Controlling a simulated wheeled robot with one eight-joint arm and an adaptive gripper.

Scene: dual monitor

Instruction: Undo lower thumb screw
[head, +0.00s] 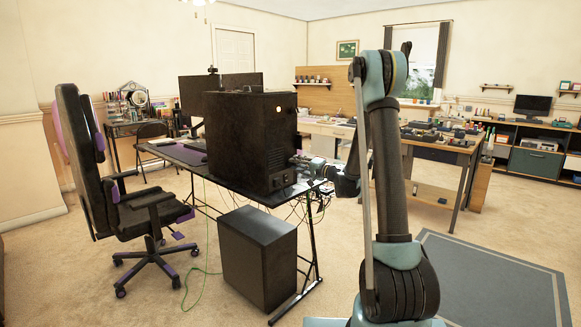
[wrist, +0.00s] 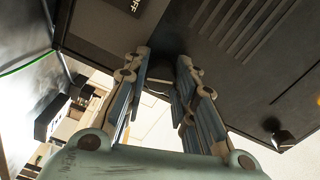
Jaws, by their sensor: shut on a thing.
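The dark computer case (head: 238,140) stands on the desk, and its back panel (wrist: 225,60) fills the upper part of the wrist view. My gripper (wrist: 161,75) is at that panel, with its two fingers closed around a small dark thumb screw (wrist: 158,86). The fingers hide most of this screw. A second dark knob, seemingly another thumb screw (wrist: 283,139), sticks out at the right in the wrist view, clear of the fingers. In the head view my gripper (head: 300,160) reaches the case's right side from the right. I cannot tell how far the held screw is turned.
The desk (head: 182,152) carries monitors (head: 191,94) behind the case. A second dark case (head: 258,255) stands on the floor below. Cables (head: 312,208) hang under the desk's right end. An office chair (head: 140,205) is at the left. Carpet at the right is clear.

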